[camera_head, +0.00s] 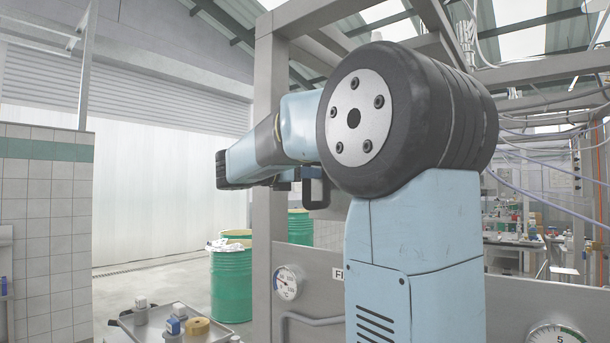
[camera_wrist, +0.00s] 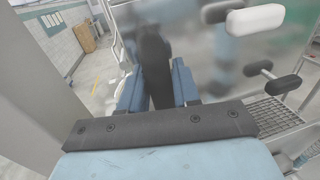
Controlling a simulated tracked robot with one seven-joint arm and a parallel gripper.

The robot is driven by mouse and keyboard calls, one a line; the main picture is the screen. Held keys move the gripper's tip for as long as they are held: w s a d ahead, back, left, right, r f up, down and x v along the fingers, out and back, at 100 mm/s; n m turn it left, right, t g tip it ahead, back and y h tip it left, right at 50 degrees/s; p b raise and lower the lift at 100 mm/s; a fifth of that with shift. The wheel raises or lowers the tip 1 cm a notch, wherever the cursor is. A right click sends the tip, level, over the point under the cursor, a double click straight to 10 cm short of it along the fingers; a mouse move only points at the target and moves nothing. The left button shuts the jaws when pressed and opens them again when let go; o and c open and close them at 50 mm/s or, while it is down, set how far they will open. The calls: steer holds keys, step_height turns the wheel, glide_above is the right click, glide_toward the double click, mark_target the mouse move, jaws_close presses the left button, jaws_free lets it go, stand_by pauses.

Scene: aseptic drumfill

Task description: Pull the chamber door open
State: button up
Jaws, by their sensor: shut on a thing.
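In the wrist view, my gripper (camera_wrist: 157,88) has its two blue fingers closed on the sides of a dark upright bar, which I take to be the chamber door's handle (camera_wrist: 154,52). Behind it is a smooth, grey, blurred surface, seemingly the chamber door (camera_wrist: 212,65). I cannot tell whether the door stands ajar. In the head view, my arm crosses the middle and hides most of the chamber front. A dark bracket-like piece, seemingly the same handle (camera_head: 317,190), shows below the wrist, beside the blue fingers.
A grey frame post (camera_head: 269,170) stands close beside my arm. A dial gauge (camera_head: 287,282) sits on the steel front. Green drums (camera_head: 231,285) and a tray with small containers (camera_head: 150,330) stand left. A white knob (camera_wrist: 255,20) and a black knob (camera_wrist: 285,85) stick out right of my gripper.

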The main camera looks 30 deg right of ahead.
jaws_close()
